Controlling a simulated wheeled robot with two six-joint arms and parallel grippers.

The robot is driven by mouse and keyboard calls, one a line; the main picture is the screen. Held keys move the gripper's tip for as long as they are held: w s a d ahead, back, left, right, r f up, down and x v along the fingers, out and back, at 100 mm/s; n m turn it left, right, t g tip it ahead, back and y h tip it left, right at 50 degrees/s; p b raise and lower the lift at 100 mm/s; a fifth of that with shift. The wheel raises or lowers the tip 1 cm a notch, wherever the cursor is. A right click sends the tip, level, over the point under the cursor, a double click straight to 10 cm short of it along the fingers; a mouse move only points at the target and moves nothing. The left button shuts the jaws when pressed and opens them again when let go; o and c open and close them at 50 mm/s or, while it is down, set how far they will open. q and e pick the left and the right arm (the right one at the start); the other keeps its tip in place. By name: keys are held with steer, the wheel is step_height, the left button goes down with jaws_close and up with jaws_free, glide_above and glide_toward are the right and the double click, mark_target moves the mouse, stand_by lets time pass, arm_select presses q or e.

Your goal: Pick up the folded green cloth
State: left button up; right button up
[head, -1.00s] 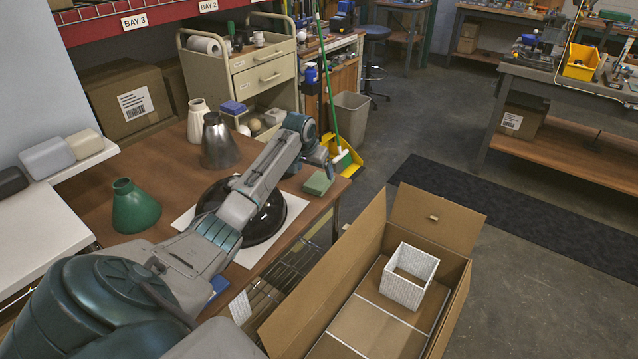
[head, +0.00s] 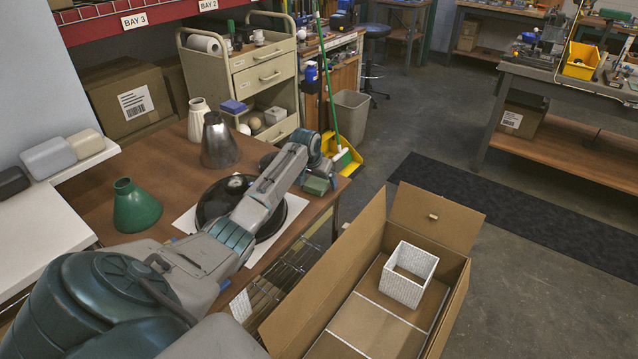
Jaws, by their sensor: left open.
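The folded green cloth (head: 316,186) lies near the right edge of the brown table (head: 165,172). My left gripper (head: 320,178) is right above the cloth with its jaws around or just over it. The fingers are small and partly hidden by the wrist, so I cannot tell whether they touch the cloth. The left gripper is open. My right gripper is not in view.
A black round dish (head: 222,192) lies on a white sheet under my left arm. An open carton (head: 345,262) holding a white square shade (head: 408,275) stands right of the table.

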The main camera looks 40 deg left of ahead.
mark_target(318, 181)
arm_select(q)
steer(key=shift+f, duration=0.15)
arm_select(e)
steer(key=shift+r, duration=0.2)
arm_select(q)
steer(key=c, duration=1.1)
steer(key=shift+o, duration=0.2)
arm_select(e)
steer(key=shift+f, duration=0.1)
arm_select(q)
steer(key=shift+r+b, duration=0.25)
steer(key=shift+b, duration=0.05)
step_height(318, 181, up, 3)
steer(key=shift+r, duration=0.1)
steer(key=s+d+r, duration=0.1)
steer(key=s+d, duration=0.3)
steer(key=d, duration=0.3)
steer(key=s+d+b, duration=0.1)
steer(key=s+d, duration=0.3)
steer(key=d, duration=0.2)
steer(key=shift+d+r, duration=0.4)
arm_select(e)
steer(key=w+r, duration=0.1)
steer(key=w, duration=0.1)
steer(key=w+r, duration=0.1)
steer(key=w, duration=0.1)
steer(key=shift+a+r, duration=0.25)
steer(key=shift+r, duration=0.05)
